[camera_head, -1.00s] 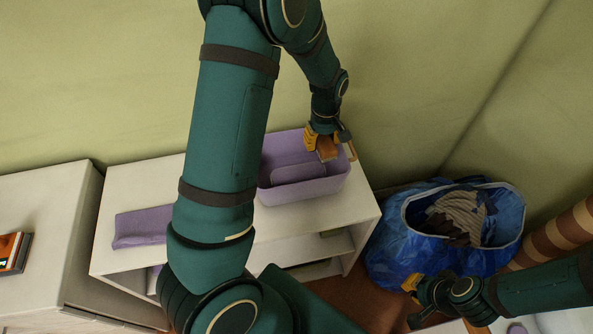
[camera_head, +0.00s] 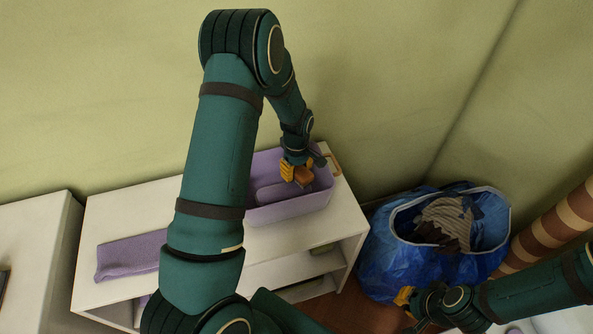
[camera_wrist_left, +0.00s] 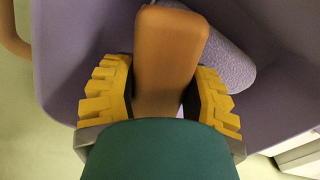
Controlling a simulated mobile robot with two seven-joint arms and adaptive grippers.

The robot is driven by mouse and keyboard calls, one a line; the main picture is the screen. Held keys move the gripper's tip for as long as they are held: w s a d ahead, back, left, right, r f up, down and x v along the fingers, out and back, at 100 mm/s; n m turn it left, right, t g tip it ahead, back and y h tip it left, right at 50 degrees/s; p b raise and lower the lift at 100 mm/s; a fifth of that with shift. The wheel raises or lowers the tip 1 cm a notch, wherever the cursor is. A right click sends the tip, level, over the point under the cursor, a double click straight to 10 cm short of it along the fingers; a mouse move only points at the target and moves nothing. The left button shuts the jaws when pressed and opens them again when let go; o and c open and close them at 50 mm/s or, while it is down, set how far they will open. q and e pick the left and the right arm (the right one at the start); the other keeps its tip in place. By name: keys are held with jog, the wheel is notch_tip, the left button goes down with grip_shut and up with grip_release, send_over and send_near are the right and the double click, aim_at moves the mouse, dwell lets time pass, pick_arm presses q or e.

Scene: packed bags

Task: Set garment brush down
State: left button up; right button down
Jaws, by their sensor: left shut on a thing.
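My left gripper (camera_head: 297,173) is at the lilac bin (camera_head: 290,209) on the white shelf unit, its yellow fingers low inside the bin's opening. It is shut on the brown garment brush (camera_wrist_left: 168,60), which sits between both fingers in the left wrist view. In the head view only a small brown part of the brush (camera_head: 302,177) shows. A rolled lilac cloth (camera_wrist_left: 228,62) lies in the bin beside the brush. I cannot tell whether the brush touches the bin floor. My right gripper (camera_head: 404,297) is at lower right near the blue bag, its fingertips mostly hidden.
The white shelf unit (camera_head: 345,222) carries the bin and a folded lilac cloth (camera_head: 130,257) at left. A blue bag (camera_head: 385,265) with striped and dark cloth (camera_head: 445,218) stands open on the floor at right. A white cabinet (camera_head: 30,240) is at far left.

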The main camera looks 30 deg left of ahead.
pick_arm(q)
jog(key=shift+f+b, duration=0.45)
jog(key=shift+f, duration=0.2)
jog(key=o, duration=1.2)
jog(key=shift+c, duration=0.2)
jog(key=shift+r+p, duration=0.4)
jog(key=shift+r, duration=0.1)
notch_tip(320, 180, up, 12)
jog(key=p, duration=0.2)
jog(key=shift+r, duration=0.15)
